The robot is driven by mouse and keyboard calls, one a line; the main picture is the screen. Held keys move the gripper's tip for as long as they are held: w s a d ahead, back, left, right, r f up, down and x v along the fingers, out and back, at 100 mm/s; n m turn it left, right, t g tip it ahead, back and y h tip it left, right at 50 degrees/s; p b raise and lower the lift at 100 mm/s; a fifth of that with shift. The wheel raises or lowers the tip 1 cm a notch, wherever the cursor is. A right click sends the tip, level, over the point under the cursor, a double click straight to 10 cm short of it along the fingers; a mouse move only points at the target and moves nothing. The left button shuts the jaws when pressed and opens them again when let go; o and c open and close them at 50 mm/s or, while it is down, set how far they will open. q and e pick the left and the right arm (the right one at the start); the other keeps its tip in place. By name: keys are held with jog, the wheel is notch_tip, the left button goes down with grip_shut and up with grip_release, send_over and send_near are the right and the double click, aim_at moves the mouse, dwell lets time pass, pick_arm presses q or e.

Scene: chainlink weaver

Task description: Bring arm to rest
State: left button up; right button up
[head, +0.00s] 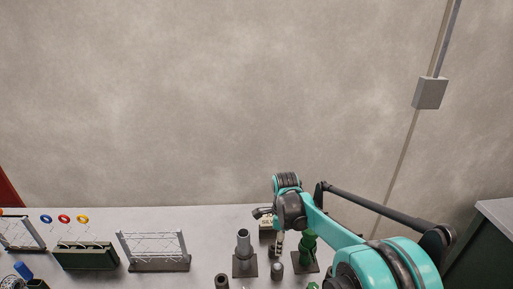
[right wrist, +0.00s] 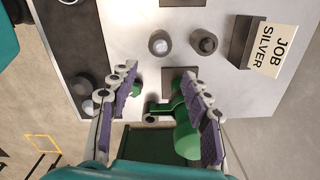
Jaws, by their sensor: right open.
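My right arm (head: 330,230) is teal and comes in from the lower right, reaching over the table. My right gripper (head: 278,244) points down above the table in the head view. In the right wrist view, my right gripper (right wrist: 158,75) has its two purple-padded fingers spread apart. A green part (right wrist: 187,140) shows between and below the fingers near the right one; I cannot tell whether it touches. A green upright piece (head: 308,247) on a dark base stands right of the gripper in the head view. My left gripper is not in view.
A grey cylinder (head: 243,243) stands on a square base left of the gripper. A "JOB SILVER" sign (right wrist: 268,48) stands nearby. Wire mesh frames (head: 153,250), a dark green box (head: 86,256) and coloured rings (head: 64,219) are at left. A dark cabinet (head: 487,250) is at right.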

jog(key=s+d+r+n+t+b, duration=0.2)
jog(key=s+n+b, duration=0.1)
jog(key=s+n, duration=0.25)
jog(key=s+d+r+n+t+b, duration=0.1)
jog(key=s+d+n+t+b, duration=0.1)
jog(key=s+n, duration=0.4)
jog(key=s+d+f+n+t+b, duration=0.2)
jog(key=s+f+n+t+b, duration=0.1)
jog(key=s+n, duration=0.6)
notch_tip(320, 180, down, 3)
jog(key=shift+s+r+b, duration=0.2)
jog(key=shift+s+b, duration=0.55)
jog(key=shift+s, duration=0.2)
